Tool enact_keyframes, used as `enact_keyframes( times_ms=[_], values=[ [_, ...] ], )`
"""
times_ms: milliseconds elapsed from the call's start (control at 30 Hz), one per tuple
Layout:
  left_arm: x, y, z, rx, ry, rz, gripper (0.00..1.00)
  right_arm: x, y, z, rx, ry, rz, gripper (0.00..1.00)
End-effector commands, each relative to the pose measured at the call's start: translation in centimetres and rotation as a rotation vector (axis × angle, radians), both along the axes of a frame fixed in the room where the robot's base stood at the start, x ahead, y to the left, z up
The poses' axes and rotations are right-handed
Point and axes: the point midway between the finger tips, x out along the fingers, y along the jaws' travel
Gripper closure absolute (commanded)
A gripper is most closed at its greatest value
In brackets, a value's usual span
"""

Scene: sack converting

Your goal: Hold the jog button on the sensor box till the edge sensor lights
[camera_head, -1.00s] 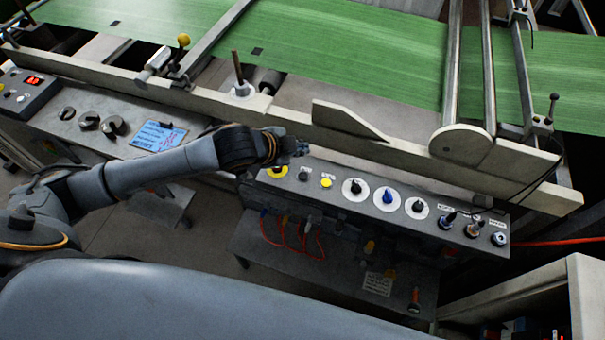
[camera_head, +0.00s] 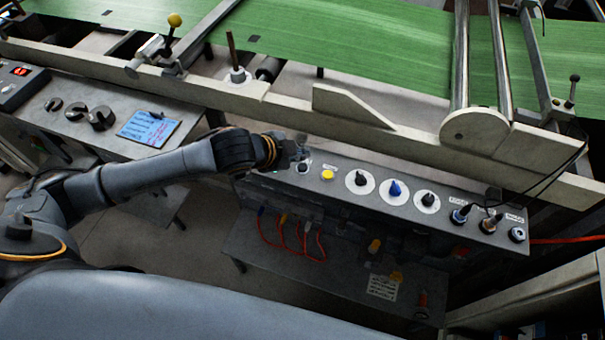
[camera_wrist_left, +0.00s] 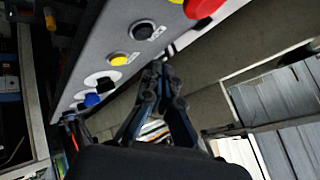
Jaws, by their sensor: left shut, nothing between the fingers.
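A long grey control box (camera_head: 345,165) carries a black button (camera_head: 302,167), a yellow button (camera_head: 327,174) and several knobs. The left wrist view shows the black button (camera_wrist_left: 142,31), the yellow button (camera_wrist_left: 119,59) and a red button (camera_wrist_left: 203,6). I cannot tell which one is the jog button; the labels are too small to read. My left gripper (camera_head: 299,150) is at the box's left end, close to the black button. In the left wrist view its shut, empty fingers (camera_wrist_left: 159,72) point towards the box's edge. No lit edge sensor can be made out. My right gripper is not in view.
A green web (camera_head: 330,45) runs across the machine behind a pale rail (camera_head: 215,92). A blue card (camera_head: 150,129) lies on the left panel. Orange cables hang under the control box.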

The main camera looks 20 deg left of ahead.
Motion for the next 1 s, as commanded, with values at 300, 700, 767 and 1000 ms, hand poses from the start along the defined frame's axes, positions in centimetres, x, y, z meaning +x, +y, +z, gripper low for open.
enact_keyframes(
  times_ms=[300,700,767,1000],
  values=[
    [0.0,0.0,-2.5,-0.001,0.0,0.001,1.0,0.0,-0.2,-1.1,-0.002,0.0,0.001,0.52],
    [0.0,0.0,-2.5,-0.001,0.001,0.001,1.0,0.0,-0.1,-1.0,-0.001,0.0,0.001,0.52],
    [0.0,0.0,-2.5,-0.001,0.001,0.001,1.0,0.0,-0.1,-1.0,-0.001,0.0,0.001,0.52],
    [0.0,0.0,-2.5,-0.001,0.001,0.001,1.0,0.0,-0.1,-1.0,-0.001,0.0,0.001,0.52]
  ],
)
